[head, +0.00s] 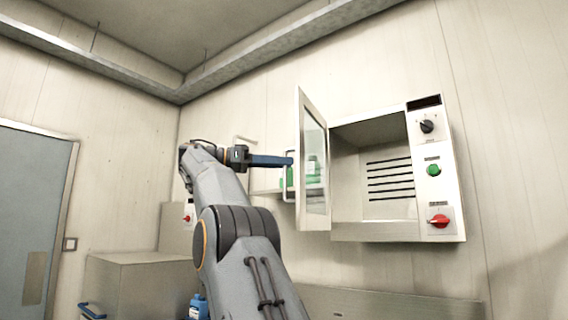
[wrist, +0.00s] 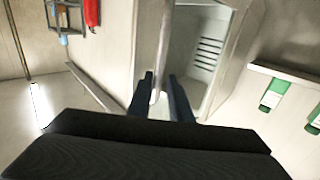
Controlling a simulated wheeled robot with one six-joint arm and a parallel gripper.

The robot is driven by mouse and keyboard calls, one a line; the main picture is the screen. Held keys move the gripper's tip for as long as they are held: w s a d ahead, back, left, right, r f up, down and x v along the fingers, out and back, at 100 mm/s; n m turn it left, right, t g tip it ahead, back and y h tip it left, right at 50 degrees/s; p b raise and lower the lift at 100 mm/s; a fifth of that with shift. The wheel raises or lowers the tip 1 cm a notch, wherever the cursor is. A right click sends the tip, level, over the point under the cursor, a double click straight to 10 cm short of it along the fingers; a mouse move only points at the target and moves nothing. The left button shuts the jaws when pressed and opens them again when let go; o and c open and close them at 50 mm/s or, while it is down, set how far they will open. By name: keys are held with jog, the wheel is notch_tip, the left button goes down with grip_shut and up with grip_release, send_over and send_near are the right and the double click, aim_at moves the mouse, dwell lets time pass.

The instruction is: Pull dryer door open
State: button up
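The dryer (head: 385,231) is a pale wall-mounted box with an empty-looking chamber and dark slots at its back. Its windowed door (head: 304,125) is hinged on the left and stands wide open, jutting out from the wall. My gripper (head: 291,161) is at the outer face of the door, by the handle (head: 286,182). In the wrist view, the pale handle bar (wrist: 159,70) runs between the two dark fingers (wrist: 161,84). The fingers are apart, with a gap visible beside the bar. The dryer chamber (wrist: 205,55) shows beyond them.
A shelf (wrist: 290,72) with green-labelled bottles (wrist: 273,93) is on the wall behind the door. A low cabinet (head: 140,260) stands left of my arm, near a blue container (head: 198,305). A grey door (head: 30,200) is at far left. The wall right of the dryer is clear.

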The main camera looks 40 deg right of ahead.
jog(key=p+v, duration=0.3)
jog(key=v, duration=0.4)
jog(key=shift+p, duration=0.3)
jog(key=shift+w+f, duration=0.1)
jog(key=shift+w, duration=0.05)
